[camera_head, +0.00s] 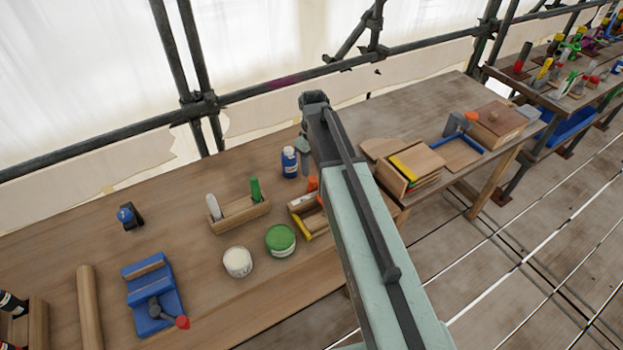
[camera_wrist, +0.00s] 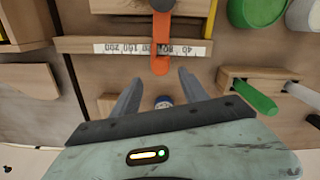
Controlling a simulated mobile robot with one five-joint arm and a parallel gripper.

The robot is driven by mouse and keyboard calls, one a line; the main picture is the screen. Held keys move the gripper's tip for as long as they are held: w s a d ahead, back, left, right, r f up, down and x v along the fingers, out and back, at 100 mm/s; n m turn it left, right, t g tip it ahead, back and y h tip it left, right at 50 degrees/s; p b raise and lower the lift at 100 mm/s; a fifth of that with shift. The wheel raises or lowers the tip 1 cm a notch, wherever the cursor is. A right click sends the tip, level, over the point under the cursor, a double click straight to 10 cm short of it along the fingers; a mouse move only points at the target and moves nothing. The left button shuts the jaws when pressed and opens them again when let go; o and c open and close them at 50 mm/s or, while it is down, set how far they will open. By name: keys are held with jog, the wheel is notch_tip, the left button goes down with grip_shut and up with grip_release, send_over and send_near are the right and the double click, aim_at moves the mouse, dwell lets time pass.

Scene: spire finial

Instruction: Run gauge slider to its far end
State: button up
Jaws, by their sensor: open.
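The gauge is a wooden board with a white numbered scale (camera_wrist: 125,48) in the wrist view. An orange slider (camera_wrist: 161,62) with a dark knob crosses the scale between the 40 end at right and the 200 end at left. In the head view the orange slider (camera_head: 312,184) shows beside my arm, which hides part of the gauge. My gripper (camera_wrist: 156,82) is open and empty. Its fingertips are just below the slider in the wrist picture, one on either side, and do not appear to touch it. In the head view my gripper (camera_head: 313,99) reaches toward the back rail.
A blue bottle (camera_head: 289,162) stands near the gripper. A wooden holder (camera_head: 240,215) with green and white handles, a green tin (camera_head: 281,240) and a white tin (camera_head: 238,262) stand left of the gauge. A wooden rack (camera_head: 410,168) stands right of my arm.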

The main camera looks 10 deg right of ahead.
aim_at(313, 179)
notch_tip(313, 179, down, 6)
jog(key=b, duration=0.5)
jog(key=shift+f, duration=0.15)
grip_shut()
dwell(0.9)
